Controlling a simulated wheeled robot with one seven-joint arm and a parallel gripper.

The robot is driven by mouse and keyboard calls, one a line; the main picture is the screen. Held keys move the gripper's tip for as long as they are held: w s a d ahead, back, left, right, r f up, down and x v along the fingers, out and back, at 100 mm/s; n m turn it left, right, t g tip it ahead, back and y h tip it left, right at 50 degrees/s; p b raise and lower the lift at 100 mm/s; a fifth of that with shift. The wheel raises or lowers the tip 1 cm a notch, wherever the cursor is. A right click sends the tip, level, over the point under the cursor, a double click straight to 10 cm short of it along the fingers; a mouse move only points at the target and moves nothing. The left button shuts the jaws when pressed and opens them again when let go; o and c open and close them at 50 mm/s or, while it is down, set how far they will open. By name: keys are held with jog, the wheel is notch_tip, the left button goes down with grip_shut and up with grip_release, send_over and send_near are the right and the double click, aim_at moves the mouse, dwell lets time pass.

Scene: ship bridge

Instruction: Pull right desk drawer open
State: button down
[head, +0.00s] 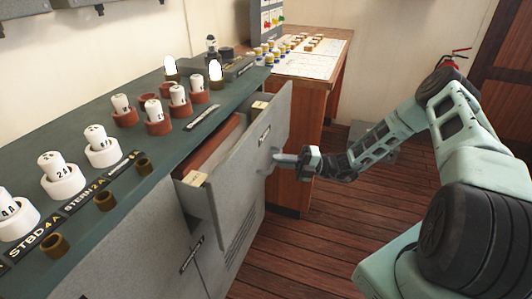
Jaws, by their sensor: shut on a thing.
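The right desk drawer (237,169) is a grey-fronted drawer in the long grey desk (175,219). It stands pulled out, and its inside shows a reddish-brown box or lining and pale corner pieces. My gripper (276,162) is at the right part of the drawer front and is shut on the drawer handle (268,170). The fingers hide part of the handle. My arm reaches in from the right side of the picture.
The green desk top (85,135) carries several white and red knobs. A wooden chart table (316,75) stands beyond the drawer. The plank floor (315,250) in front is clear. A red extinguisher (458,58) is by the far wall.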

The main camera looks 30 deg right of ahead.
jog(key=s+d+p, duration=0.3)
jog(key=s+d, duration=1)
jog(key=s, duration=0.2)
jog(key=shift+s, duration=0.1)
jog(key=c, duration=1.5)
grip_release()
jog(key=shift+d, duration=0.15)
jog(key=b+v, duration=0.2)
jog(key=v, duration=1.5)
jog(key=shift+s+d+b, duration=0.1)
jog(key=shift+b, duration=0.3)
